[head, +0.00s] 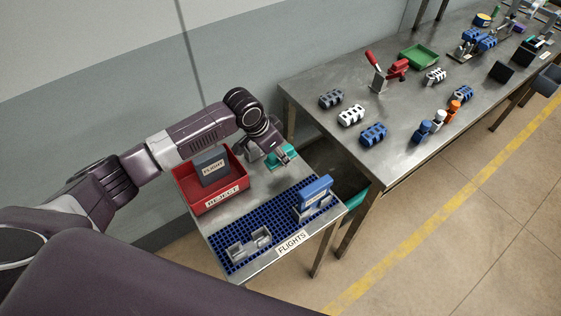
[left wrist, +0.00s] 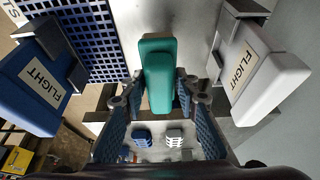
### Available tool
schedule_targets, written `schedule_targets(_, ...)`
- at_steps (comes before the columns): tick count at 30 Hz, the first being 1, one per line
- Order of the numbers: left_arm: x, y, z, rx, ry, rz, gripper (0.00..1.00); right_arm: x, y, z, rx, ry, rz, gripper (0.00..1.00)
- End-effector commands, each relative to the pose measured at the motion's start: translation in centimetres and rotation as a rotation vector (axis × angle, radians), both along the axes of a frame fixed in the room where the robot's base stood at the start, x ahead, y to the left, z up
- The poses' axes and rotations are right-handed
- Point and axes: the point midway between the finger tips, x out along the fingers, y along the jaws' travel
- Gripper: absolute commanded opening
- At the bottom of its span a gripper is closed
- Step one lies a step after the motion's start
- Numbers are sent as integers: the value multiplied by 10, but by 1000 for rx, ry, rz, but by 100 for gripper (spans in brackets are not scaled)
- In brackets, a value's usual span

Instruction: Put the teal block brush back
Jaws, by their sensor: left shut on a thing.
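The teal block brush (head: 273,161) is at the back right of the small metal table in the head view. My left gripper (head: 283,154) reaches down over it from the left and is shut on it. In the left wrist view the brush (left wrist: 158,68) stands between the two finger pads of the left gripper (left wrist: 156,98). I cannot tell whether the brush touches the table. My right gripper is in neither view.
A red REJECT bin (head: 228,197) holds a grey FLIGHT block (head: 211,167). A blue grid mat (head: 275,228) carries a blue FLIGHT block (head: 315,195) and grey holders (head: 248,243). A longer bench (head: 330,123) with several parts stands to the right.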

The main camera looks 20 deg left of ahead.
Motion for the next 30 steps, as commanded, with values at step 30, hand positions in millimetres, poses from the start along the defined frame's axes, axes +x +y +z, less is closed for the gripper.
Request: schedule_targets(30, 0, 0, -56, -1, -1, 0, 36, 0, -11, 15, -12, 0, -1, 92)
